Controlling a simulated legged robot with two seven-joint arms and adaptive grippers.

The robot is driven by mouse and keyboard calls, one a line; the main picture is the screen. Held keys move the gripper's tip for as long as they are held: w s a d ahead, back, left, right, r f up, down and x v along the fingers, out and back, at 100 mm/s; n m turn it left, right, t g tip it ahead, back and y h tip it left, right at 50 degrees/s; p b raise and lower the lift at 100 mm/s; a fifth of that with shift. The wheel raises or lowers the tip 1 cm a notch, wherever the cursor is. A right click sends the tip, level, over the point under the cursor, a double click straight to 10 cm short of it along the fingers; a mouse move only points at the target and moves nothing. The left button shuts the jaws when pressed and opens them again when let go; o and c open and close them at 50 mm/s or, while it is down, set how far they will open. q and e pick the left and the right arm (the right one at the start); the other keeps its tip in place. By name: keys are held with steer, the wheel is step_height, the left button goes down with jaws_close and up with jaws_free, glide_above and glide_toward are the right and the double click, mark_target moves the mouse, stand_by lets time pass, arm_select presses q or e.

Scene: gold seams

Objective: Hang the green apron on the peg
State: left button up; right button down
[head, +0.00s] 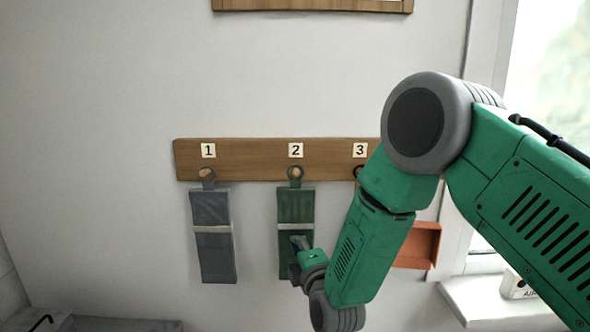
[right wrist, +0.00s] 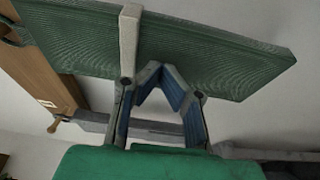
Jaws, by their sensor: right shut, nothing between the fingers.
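The green apron (head: 295,205), with a pale band across it, hangs against the wall below label 2 (head: 295,150). My right gripper (head: 298,243) is in front of the apron's lower half. In the right wrist view, the gripper's fingertips (right wrist: 155,68) meet, with nothing between them, close to the green cloth (right wrist: 205,55). I cannot tell whether they touch it. My left gripper is not in view.
A grey apron (head: 211,215) hangs below label 1 (head: 208,150). Label 3 (head: 360,150) is partly beside my right arm, which hides the board's right end. A window sill (head: 480,300) is at right. The wall at left is clear.

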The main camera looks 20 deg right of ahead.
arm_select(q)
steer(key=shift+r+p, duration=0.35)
arm_select(e)
steer(key=shift+s+a, duration=0.25)
steer(key=shift+s, duration=0.55)
steer(key=shift+s+a, duration=0.2)
steer(key=shift+s, duration=0.55)
stand_by(0.8)
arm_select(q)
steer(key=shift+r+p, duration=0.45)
arm_select(e)
steer(key=shift+s+a, duration=0.3)
steer(key=shift+s, duration=0.65)
steer(key=shift+s+a, duration=0.25)
steer(key=shift+s, duration=0.7)
steer(key=shift+s+a, duration=0.3)
steer(key=shift+s, duration=0.65)
